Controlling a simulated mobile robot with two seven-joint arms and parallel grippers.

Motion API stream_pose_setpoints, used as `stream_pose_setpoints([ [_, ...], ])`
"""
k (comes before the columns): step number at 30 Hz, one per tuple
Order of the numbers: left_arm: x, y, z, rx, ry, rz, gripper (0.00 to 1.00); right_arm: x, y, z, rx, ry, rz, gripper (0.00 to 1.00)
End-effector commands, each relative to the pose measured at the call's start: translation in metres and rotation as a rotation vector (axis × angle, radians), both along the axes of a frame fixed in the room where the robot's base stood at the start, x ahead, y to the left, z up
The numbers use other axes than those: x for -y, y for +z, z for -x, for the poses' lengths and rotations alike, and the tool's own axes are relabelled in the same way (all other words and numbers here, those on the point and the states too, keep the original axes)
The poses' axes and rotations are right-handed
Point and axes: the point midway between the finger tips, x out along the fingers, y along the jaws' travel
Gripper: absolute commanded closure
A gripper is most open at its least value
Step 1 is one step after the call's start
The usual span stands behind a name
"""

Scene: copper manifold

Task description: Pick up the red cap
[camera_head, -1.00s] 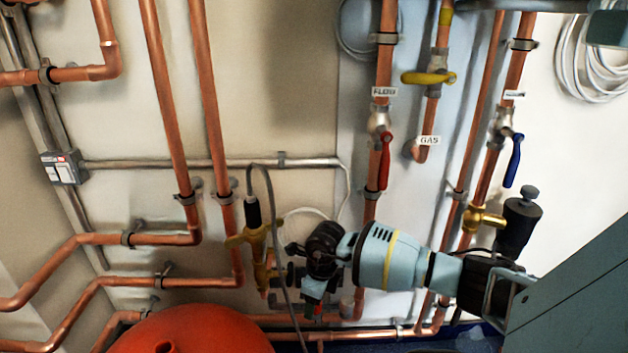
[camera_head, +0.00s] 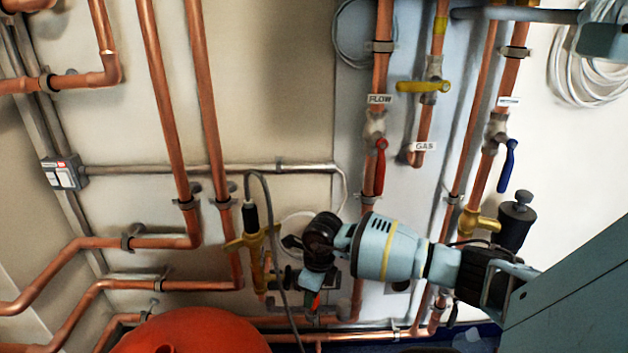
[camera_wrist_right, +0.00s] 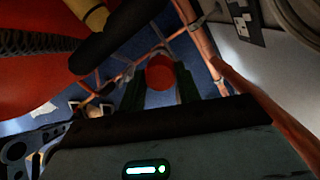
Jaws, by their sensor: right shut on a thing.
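The red cap (camera_wrist_right: 160,73) shows in the right wrist view between the two dark fingers of my right gripper (camera_wrist_right: 161,88), which is shut on it. In the head view my right gripper (camera_head: 311,298) points down in front of the lower pipes. Only a small red spot of the cap (camera_head: 315,301) shows there; the gripper hides the rest. Whether the cap touches anything beyond the fingers cannot be told. My left gripper is not in view.
A brass valve (camera_head: 256,250) with a dark hanging cable is just left of my right gripper. A large red vessel (camera_head: 190,333) is below left. Copper pipes (camera_head: 208,100) line the wall. A red lever (camera_head: 380,166) and a blue lever (camera_head: 508,166) are above right.

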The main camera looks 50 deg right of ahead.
Motion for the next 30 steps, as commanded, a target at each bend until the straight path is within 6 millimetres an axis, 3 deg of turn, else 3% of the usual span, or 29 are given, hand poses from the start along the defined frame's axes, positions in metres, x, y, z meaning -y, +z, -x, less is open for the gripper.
stream_pose_setpoints([
  [15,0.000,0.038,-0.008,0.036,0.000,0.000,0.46,-0.084,0.013,0.082,0.000,0.005,-0.003,0.88],
  [22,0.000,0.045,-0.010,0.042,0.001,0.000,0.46,-0.107,0.015,0.103,0.001,0.003,-0.002,0.88],
  [30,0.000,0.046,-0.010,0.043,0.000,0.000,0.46,-0.115,0.015,0.112,0.000,0.002,0.000,0.88],
])
